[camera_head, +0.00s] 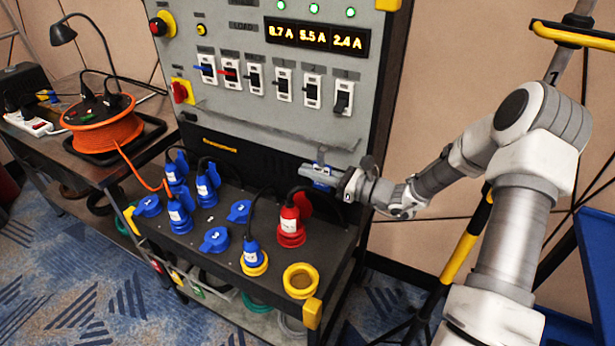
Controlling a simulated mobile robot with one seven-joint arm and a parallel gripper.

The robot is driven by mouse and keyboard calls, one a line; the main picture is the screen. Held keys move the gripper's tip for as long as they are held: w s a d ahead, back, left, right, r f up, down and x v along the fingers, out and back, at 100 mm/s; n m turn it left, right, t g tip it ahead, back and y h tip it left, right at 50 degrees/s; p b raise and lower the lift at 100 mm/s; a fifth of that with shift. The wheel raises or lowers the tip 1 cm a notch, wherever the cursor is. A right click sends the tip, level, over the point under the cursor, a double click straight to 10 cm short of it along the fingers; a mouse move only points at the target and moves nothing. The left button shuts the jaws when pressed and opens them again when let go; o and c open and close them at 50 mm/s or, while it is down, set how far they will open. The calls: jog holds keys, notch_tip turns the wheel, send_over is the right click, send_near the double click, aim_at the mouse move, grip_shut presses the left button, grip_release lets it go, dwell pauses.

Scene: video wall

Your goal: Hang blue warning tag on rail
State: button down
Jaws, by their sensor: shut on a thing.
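My gripper (318,177) reaches in from the right, in front of the lower part of the grey panel. It is shut on the blue warning tag (321,170), of which only a small blue part shows between and beside the fingers. The rail (270,130) is a thin grey bar running across the lower panel, above the plug shelf. The gripper and tag are just below the rail's right end. I cannot tell whether the tag touches the rail.
Below stands a black shelf (190,238) with several blue plugs, a red plug (291,222) and a yellow ring socket (301,280). Switches and a lit current display (316,37) are above. An orange cable reel (103,123) sits left. A yellow-black stand (466,240) is near my arm.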

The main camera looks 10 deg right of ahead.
jog(key=shift+w+d+f+b, duration=0.3)
jog(key=shift+w+d, duration=0.25)
jog(key=shift+w, duration=0.25)
jog(key=shift+w+d+f+b, duration=0.15)
jog(key=shift+w+d+b, duration=0.3)
jog(key=shift+w, duration=0.3)
jog(key=shift+w+d+f+b, duration=0.25)
jog(key=shift+w+d, duration=0.35)
jog(key=shift+w, duration=0.2)
jog(key=c, duration=0.9)
grip_release()
